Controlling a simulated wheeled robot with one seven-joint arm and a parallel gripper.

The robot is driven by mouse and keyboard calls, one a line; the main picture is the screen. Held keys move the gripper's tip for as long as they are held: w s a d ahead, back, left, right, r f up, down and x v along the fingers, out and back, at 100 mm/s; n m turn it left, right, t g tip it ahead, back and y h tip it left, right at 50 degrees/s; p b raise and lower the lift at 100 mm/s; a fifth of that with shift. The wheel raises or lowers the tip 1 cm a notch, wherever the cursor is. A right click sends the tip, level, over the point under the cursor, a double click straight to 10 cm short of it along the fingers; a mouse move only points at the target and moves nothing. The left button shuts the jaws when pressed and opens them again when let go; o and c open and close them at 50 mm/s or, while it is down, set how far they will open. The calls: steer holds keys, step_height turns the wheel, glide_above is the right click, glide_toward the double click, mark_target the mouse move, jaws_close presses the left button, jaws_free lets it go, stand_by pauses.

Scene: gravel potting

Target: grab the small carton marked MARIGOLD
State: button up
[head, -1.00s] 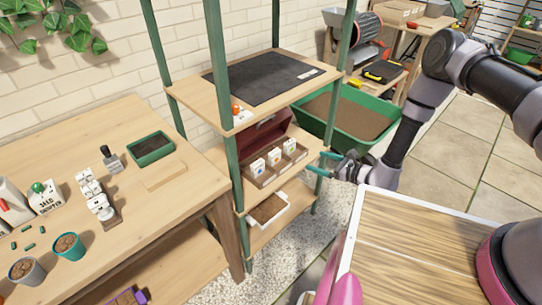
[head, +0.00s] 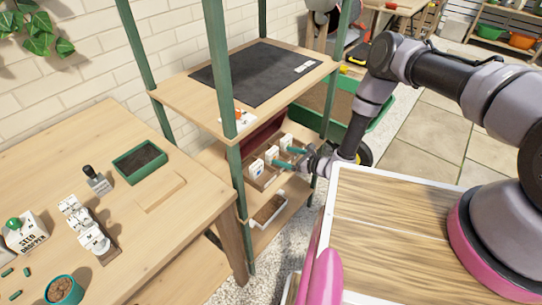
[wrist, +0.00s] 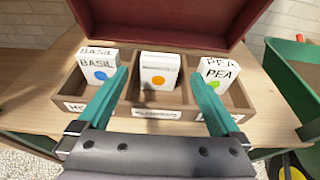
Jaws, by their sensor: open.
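In the wrist view, three small white cartons stand upright in separate compartments of a wooden box (wrist: 112,122). The left carton (wrist: 98,66) reads BASIL and has a blue dot. The middle carton (wrist: 159,72) has an orange dot; its lettering is too faint to read, and I see no legible MARIGOLD. The right carton (wrist: 218,75) reads PEA and has a green dot. My gripper (wrist: 160,73) is open and empty, its teal fingers spread left and right of the middle carton, apparently short of it. In the head view my gripper (head: 274,157) reaches into the shelf from the right.
The box's dark red lid (wrist: 160,22) stands open behind the cartons. A green shelf post (head: 234,165) stands left of the box. A green tub (head: 378,122) is behind my arm.

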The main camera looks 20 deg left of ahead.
mark_target(275, 153)
steer(key=x, duration=0.5)
steer(key=shift+a+f, duration=0.2)
steer(key=shift+f, duration=0.15)
steer(key=shift+c, duration=0.3)
steer(key=c, duration=1.2)
steer(key=shift+c, duration=0.2)
steer(key=shift+w+r, duration=0.1)
steer(key=shift+r, duration=0.05)
